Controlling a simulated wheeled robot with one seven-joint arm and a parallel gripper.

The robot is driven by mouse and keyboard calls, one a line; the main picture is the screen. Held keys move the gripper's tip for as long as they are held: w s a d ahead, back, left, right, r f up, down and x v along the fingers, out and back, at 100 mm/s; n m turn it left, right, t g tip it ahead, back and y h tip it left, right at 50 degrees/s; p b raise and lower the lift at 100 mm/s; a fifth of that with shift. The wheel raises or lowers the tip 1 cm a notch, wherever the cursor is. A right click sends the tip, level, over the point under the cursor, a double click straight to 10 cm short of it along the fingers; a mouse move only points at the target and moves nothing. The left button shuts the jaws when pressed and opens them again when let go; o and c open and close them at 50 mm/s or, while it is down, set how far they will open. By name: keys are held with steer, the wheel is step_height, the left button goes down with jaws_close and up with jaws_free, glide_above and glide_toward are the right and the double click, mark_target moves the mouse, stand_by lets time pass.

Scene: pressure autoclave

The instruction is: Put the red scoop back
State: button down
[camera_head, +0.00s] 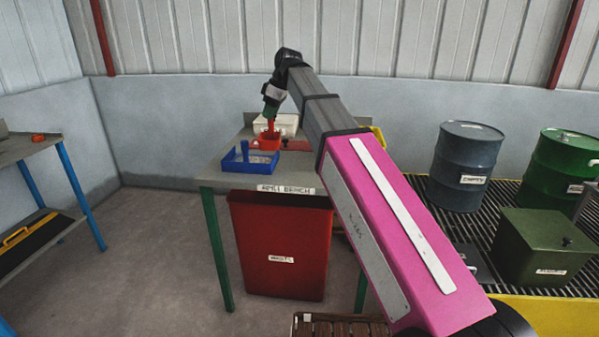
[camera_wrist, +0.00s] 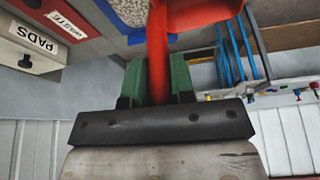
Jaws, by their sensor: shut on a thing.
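My gripper (camera_head: 270,110) points down above the bench and is shut on the red scoop (camera_head: 270,127). In the wrist view my green fingers (camera_wrist: 158,78) close around its upright red handle (camera_wrist: 158,45); the wider red part (camera_wrist: 200,12) at the top edge is cut off. In the head view a wide red shape (camera_head: 264,143) lies below the handle, beside the blue bin; I cannot tell whether it is all scoop or touches the bench. The blue bin (camera_head: 238,165) stands in front, and grey granules show in the wrist view (camera_wrist: 130,9).
The bench (camera_head: 215,178) also holds a white box (camera_head: 287,120) behind the scoop and a flat red item (camera_head: 297,144) to the right. A red waste bin (camera_head: 281,240) stands below. Drums (camera_head: 466,165) stand right; a side table (camera_head: 25,148) stands left.

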steer(key=shift+m+t, duration=0.3)
steer(key=shift+m, duration=0.4)
steer(key=s+d, duration=0.1)
steer(key=s+d+f, duration=0.1)
steer(key=s+d, duration=0.1)
steer(key=shift+s+f, duration=0.15)
steer(key=shift+s, duration=0.05)
steer(key=w+d+f, duration=0.7)
steer(key=w+f, duration=0.1)
steer(key=f, duration=0.3)
steer(key=shift+w+d, duration=0.3)
steer(key=shift+w, duration=0.1)
steer(key=shift+f, duration=0.1)
steer(key=c, duration=1)
jaws_free()
steer(key=shift+o, duration=0.2)
steer(key=v, duration=1.2)
steer(key=shift+r, duration=0.2)
steer(key=shift+a, duration=0.1)
